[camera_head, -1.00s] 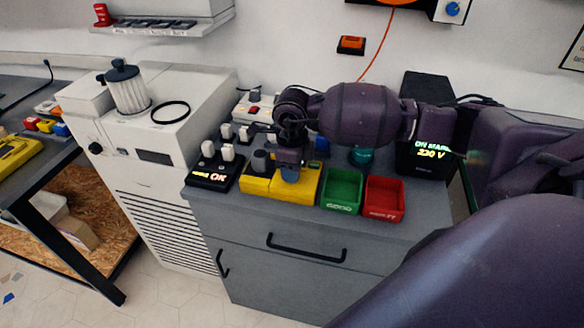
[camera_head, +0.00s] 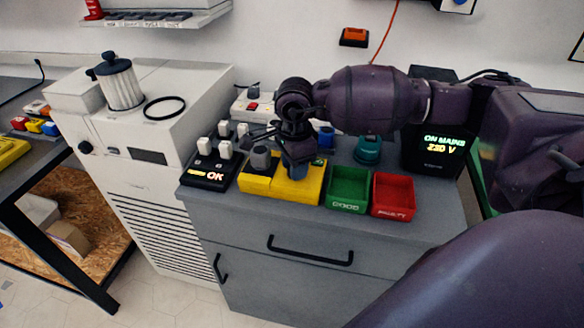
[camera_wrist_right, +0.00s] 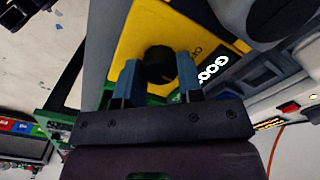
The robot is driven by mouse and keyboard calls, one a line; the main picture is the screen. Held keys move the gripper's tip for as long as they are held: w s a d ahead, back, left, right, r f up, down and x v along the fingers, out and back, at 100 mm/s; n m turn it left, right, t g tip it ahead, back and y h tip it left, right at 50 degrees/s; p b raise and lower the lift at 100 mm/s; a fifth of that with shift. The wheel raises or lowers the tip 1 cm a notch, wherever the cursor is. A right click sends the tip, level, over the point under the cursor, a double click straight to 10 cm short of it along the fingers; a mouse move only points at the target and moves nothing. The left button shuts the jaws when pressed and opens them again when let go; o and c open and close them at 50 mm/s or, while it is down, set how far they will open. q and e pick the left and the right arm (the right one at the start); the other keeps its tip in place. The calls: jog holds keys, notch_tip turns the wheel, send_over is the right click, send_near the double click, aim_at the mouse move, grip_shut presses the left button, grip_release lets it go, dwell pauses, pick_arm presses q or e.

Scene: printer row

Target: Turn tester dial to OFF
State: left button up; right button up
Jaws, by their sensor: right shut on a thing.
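The yellow tester (camera_head: 312,187) lies on the grey cabinet top, behind its front edge. In the right wrist view its yellow face (camera_wrist_right: 140,35) carries a dark round dial (camera_wrist_right: 160,65) and a lit display reading GOOD (camera_wrist_right: 213,68). My right gripper (camera_wrist_right: 153,80) has its two blue fingers on either side of the dial, shut on it. In the head view the same gripper (camera_head: 298,165) points down onto the tester and hides the dial. My left gripper is not in view.
A green tray (camera_head: 347,190) and a red tray (camera_head: 393,196) stand right of the tester. A black unit reading OK (camera_head: 208,172) is at its left. A black box reading ON MAINS 230 V (camera_head: 437,150) and a teal object (camera_head: 368,150) stand behind. A white machine (camera_head: 165,185) is at left.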

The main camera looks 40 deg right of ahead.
jog(key=n+b, duration=0.1)
jog(key=n, duration=0.2)
jog(key=shift+f+n+b, duration=0.15)
jog(key=shift+n+b, duration=0.15)
jog(key=shift+b, duration=0.1)
jog(key=n+b, duration=0.1)
jog(key=n, duration=0.2)
jog(key=shift+b, duration=0.3)
jog(key=shift+n+b, duration=0.4)
jog(key=shift+n, duration=1.3)
jog(key=shift+r, duration=0.2)
jog(key=o, duration=0.9)
